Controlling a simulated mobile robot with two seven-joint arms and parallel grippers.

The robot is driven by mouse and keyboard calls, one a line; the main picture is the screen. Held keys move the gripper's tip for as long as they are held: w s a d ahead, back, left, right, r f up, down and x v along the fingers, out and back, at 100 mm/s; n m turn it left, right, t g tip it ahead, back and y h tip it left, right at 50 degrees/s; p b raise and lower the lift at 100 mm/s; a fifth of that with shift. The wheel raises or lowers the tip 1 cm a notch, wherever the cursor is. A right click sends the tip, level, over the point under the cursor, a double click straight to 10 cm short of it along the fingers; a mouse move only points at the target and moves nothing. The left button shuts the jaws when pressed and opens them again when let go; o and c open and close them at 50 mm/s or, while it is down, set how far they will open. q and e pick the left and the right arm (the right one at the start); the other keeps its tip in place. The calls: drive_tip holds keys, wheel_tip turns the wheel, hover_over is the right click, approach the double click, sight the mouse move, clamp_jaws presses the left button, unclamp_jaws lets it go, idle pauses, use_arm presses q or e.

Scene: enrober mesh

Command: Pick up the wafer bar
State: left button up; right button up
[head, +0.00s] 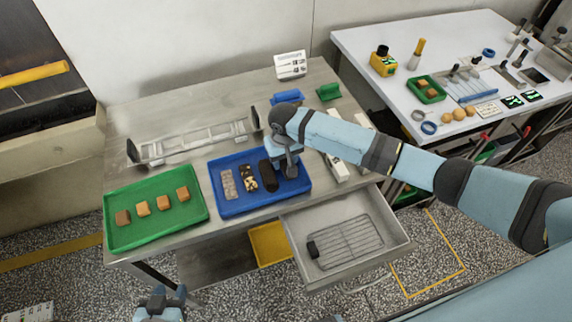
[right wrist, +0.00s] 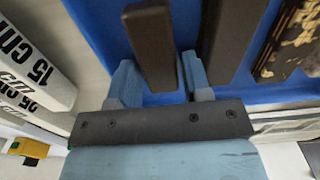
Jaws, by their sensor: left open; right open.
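A plain dark brown bar (right wrist: 152,45), likely the wafer bar, lies in the blue tray (head: 232,206). My right gripper (right wrist: 160,78) is open, with one finger on each side of that bar's near end; I cannot tell if they touch it. In the head view my right gripper (head: 290,168) is over the tray's right part and hides most of this bar. Beside it lie another dark bar (head: 268,177), a bar with golden flecks (head: 248,178) and a speckled grey-brown bar (head: 228,184). My left gripper (head: 160,302) is open and empty at the bottom edge, away from the table.
A green tray (head: 130,238) with several caramel-coloured pieces stands left of the blue tray. A metal rack (head: 195,140) lies behind. An open drawer (head: 300,235) with a wire grid juts out in front. White marked blocks (right wrist: 28,62) lie close right of the blue tray.

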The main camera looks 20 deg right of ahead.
drive_tip(key=c, duration=0.5)
drive_tip(key=shift+r, duration=0.1)
